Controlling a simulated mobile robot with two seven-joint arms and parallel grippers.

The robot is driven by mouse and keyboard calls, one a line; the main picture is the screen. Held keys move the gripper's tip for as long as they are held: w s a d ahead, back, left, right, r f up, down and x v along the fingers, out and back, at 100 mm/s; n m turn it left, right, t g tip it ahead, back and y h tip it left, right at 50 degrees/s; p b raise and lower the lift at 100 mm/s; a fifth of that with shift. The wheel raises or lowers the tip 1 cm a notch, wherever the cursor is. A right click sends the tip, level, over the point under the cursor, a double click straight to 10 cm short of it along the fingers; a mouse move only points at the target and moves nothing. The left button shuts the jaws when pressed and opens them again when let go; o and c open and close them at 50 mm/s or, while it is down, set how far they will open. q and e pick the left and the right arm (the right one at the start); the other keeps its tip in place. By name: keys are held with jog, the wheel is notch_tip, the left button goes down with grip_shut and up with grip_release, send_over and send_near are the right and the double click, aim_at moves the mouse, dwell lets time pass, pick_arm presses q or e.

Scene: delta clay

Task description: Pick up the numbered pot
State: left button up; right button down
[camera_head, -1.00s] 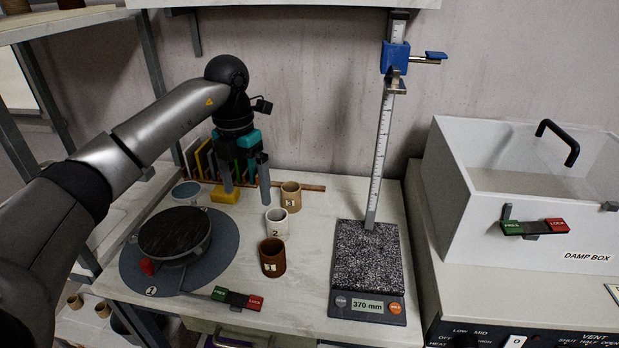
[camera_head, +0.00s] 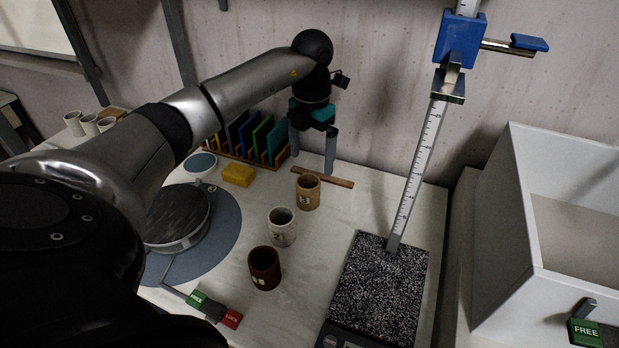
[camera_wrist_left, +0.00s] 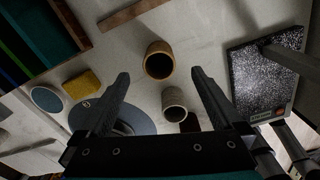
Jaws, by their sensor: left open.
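Three numbered pots stand upright in a row on the pale table. The tan pot marked 3 (camera_head: 308,191) is at the back, the white pot marked 2 (camera_head: 281,227) in the middle, and the dark brown pot marked 1 (camera_head: 264,268) in front. My left gripper (camera_head: 312,163) is open and empty, pointing down above and around the back of the tan pot, apart from it. In the left wrist view the tan pot (camera_wrist_left: 158,60) lies between and beyond the fingertips, and the white pot (camera_wrist_left: 174,104) is nearer the palm. The brown pot is mostly hidden there. My right gripper is not in view.
A wooden strip (camera_head: 322,177) lies behind the pots. A yellow sponge (camera_head: 238,175), a rack of coloured boards (camera_head: 245,138) and a turntable (camera_head: 178,215) are left. A speckled-plate gauge with a tall ruler (camera_head: 413,190) stands right, beside a white box (camera_head: 570,230).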

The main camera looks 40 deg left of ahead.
aim_at(310, 185)
pick_arm(q)
notch_tip(310, 185, down, 9)
jog(key=shift+f+b, duration=0.2)
jog(key=shift+b, duration=0.3)
jog(key=shift+a+r, duration=0.1)
jog(key=c, duration=1.5)
